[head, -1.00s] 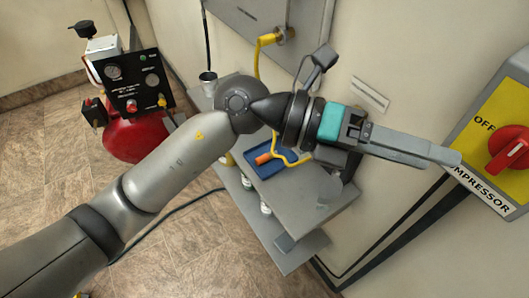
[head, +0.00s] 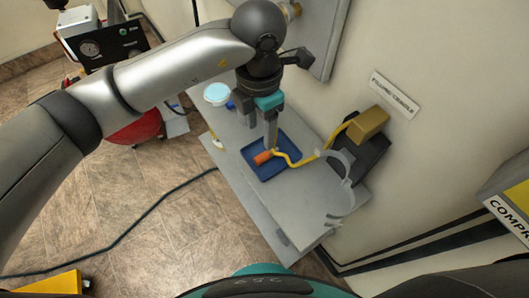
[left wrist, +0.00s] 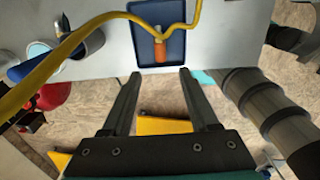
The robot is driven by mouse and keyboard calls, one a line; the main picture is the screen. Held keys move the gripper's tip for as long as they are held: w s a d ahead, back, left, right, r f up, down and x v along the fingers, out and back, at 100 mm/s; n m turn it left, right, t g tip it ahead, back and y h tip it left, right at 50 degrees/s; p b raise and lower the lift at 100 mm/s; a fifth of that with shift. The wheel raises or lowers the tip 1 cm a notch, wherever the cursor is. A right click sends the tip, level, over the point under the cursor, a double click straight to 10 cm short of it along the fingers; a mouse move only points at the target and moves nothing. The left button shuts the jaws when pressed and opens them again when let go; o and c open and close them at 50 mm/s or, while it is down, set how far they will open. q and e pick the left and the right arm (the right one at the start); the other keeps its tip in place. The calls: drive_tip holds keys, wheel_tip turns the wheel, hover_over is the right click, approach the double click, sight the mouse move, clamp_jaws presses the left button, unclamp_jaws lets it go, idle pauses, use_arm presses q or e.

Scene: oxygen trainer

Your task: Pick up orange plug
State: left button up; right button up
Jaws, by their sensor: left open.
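The orange plug (head: 263,158) lies in a blue tray (head: 291,146) on the grey shelf. A yellow hose (head: 312,160) runs from its end. My left gripper (head: 270,143) points down over the tray, with its fingertips near the plug in the head view. In the left wrist view the gripper (left wrist: 160,73) is open and empty. There the orange plug (left wrist: 160,52) appears beyond the fingertips, lined up with the gap between them, and the blue tray (left wrist: 144,14) surrounds it. My right gripper is not in view.
The yellow hose leads to a yellow-brown block (head: 368,124) at the wall. A grey curved bracket (head: 348,168) stands right of the tray. A cup with a light blue top (head: 217,93) stands at the shelf's far left. The shelf's front part (head: 290,210) is clear.

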sight(261, 156)
use_arm(q)
wheel_tip(261, 156, down, 10)
drive_tip(key=shift+r+b, duration=0.1)
drive_tip(key=shift+b, duration=0.65)
clamp_jaws()
